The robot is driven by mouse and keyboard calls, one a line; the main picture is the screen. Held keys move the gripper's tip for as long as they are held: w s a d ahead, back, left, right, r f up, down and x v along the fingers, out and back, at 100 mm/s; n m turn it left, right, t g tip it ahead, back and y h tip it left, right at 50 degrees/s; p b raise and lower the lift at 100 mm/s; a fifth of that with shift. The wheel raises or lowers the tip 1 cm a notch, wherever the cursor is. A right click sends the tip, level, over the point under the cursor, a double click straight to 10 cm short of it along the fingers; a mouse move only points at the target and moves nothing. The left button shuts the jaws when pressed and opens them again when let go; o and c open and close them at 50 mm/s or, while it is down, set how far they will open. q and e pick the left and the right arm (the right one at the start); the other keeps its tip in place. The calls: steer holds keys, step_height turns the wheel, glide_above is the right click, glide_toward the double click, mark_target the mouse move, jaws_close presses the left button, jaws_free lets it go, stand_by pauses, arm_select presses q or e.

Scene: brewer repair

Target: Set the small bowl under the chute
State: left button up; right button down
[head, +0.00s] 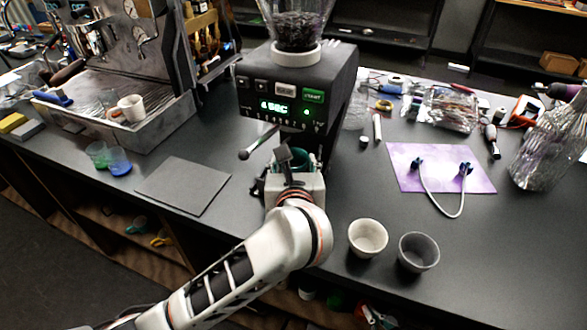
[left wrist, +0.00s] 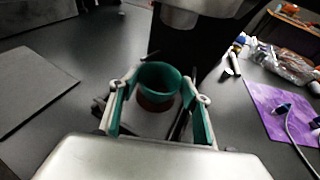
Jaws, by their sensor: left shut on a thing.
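The small bowl is a teal cup-like bowl (left wrist: 158,76) between the fingers of my left gripper (left wrist: 158,112) in the left wrist view. The gripper is shut on it, and a reddish-brown patch shows below its rim. In the head view, the teal bowl (head: 301,158) is partly hidden by my left gripper (head: 289,168) and wrist, in front of the grinder (head: 300,85). The grey chute (left wrist: 180,16) is above and slightly right of the bowl in the left wrist view. I cannot tell whether the bowl touches the surface below. My right gripper is not in view.
A white cup (head: 368,237) and a grey cup (head: 418,251) stand near the counter's front edge. A dark mat (head: 184,186) lies left of the gripper. A purple mat (head: 435,168) with a cable lies right. An espresso machine (head: 120,70) stands at left.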

arm_select(q)
steer(key=shift+r, duration=0.1)
steer(key=o, duration=1.3)
steer(key=shift+c, duration=0.2)
